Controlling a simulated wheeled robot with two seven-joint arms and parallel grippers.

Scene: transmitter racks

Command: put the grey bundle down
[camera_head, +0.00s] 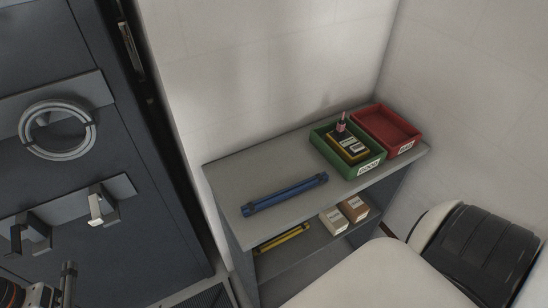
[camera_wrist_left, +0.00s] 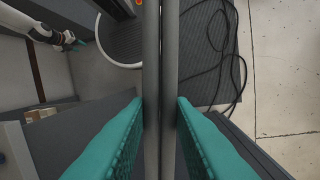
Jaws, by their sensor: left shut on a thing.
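The grey bundle (camera_wrist_left: 170,60) shows in the left wrist view as two long grey rods side by side, running up and down the middle of the picture. My left gripper (camera_wrist_left: 159,104) has its teal fingers shut on it, one on each side. In the head view, part of my left arm shows at the bottom left corner, beside a short dark grey rod end (camera_head: 68,284) that may be the bundle. My right gripper (camera_wrist_left: 76,42) appears small at the upper left of the left wrist view; its opening is unclear.
A grey shelf unit (camera_head: 285,160) holds a blue bundle (camera_head: 285,194), a green bin (camera_head: 361,170) and a red bin (camera_head: 389,132) on top. A yellow bundle (camera_head: 284,238) and small boxes (camera_head: 334,220) lie below. A dark cabinet (camera_head: 130,240) stands left. Cables (camera_wrist_left: 222,60) lie on the floor.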

